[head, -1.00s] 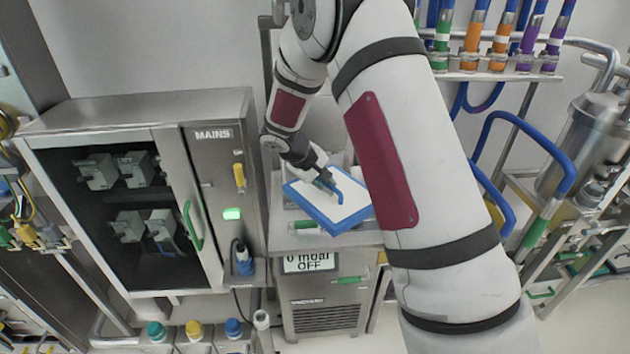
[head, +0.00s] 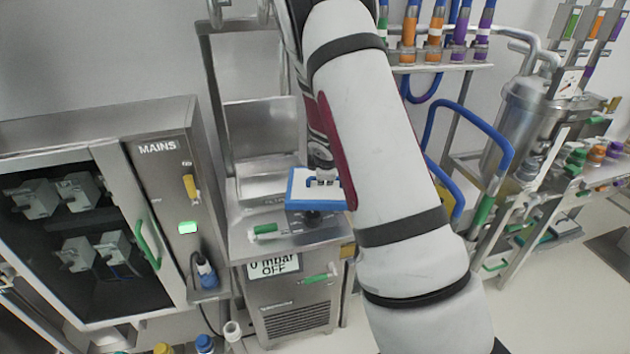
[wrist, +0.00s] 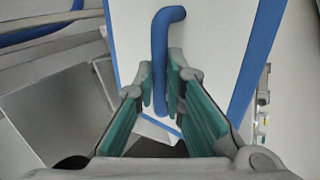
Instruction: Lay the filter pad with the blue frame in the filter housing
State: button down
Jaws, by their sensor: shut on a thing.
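The filter pad (head: 300,204) is white with a blue frame and a blue bar handle. In the head view it is above the steel unit's top, right of its middle, partly hidden by my arm. My gripper (head: 322,179) is shut on the blue handle (wrist: 165,40); in the wrist view the green-lined fingers (wrist: 166,88) stand on both sides of it. The filter housing appears to be the open-topped steel unit (head: 240,248), with a raised steel panel (head: 265,135) behind. I cannot tell whether the pad touches the housing.
The unit's front shows a "0 mbar OFF" display (head: 274,267) and a green handle (head: 318,277). A MAINS cabinet (head: 157,147) stands close on the left. Blue pipes (head: 480,125) and a steel vessel (head: 525,115) are on the right. The floor at lower right is clear.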

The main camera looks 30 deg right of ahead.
jog(key=d, duration=0.2)
jog(key=s+d+n+y, duration=0.1)
jog(key=d, duration=0.1)
jog(key=d+r+n, duration=0.1)
jog(key=d, duration=0.1)
jog(key=shift+s+d+t, duration=0.15)
jog(key=shift+t, duration=0.25)
jog(key=shift+s+d+r+n+y, duration=0.2)
jog(key=shift+d+n, duration=0.15)
jog(key=shift+d, duration=0.2)
jog(key=shift+s+d+r+n+y, duration=0.1)
jog(key=shift+d+n+y, duration=0.1)
jog(key=shift+d+n, duration=0.25)
jog(key=shift+w+f, duration=0.1)
